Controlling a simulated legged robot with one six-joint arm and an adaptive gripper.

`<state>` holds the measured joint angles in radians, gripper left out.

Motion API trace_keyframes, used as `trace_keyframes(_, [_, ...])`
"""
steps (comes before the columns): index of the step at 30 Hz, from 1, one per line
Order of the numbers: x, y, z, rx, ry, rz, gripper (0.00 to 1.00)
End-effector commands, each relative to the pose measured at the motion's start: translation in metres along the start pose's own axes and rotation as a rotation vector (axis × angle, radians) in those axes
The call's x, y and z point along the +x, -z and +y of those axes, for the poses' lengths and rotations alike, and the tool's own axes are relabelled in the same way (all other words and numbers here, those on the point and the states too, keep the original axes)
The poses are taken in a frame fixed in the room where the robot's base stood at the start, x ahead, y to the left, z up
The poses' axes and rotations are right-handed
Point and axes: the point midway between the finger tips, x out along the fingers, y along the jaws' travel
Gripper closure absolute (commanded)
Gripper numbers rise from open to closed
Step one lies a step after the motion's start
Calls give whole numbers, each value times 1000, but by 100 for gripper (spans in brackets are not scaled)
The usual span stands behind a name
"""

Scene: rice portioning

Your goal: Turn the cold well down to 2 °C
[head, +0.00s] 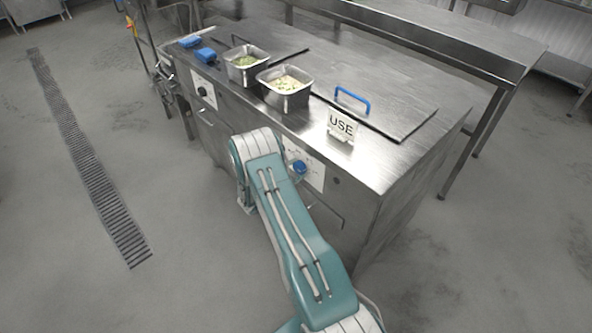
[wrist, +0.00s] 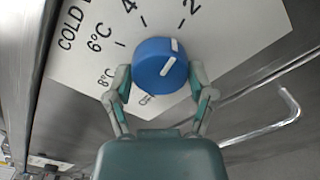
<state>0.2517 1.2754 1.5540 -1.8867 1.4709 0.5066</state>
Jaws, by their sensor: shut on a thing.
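The cold well's blue knob (wrist: 153,58) sits on a white dial panel (wrist: 85,65) printed with "COLD", 8°C, 6°C, 4 and 2. In the wrist view my gripper (wrist: 163,86) has one finger on each side of the knob and is shut on it. White marks on the knob run up and slightly right, towards the tick by the 2. In the head view the blue knob (head: 299,167) shows on the counter's front panel, just right of my arm. My fingers are hidden there.
Another dial (head: 202,91) is further left. A bar handle (wrist: 278,122) lies right of the knob. The floor at left is clear.

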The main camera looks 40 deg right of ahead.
Motion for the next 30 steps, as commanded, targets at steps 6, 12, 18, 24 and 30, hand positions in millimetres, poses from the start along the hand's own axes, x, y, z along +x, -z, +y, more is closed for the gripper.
trace_keyframes(6, [0, 0, -3, -5, 4, 1, 78])
trace_keyframes(12, [0, 0, -2, -4, 3, 1, 0])
trace_keyframes(18, [0, 0, -1, -3, 2, 0, 0])
trace_keyframes(24, [-5, 0, 0, -2, 0, 1, 0])
trace_keyframes(30, [-39, 1, 0, -5, -2, 3, 0])
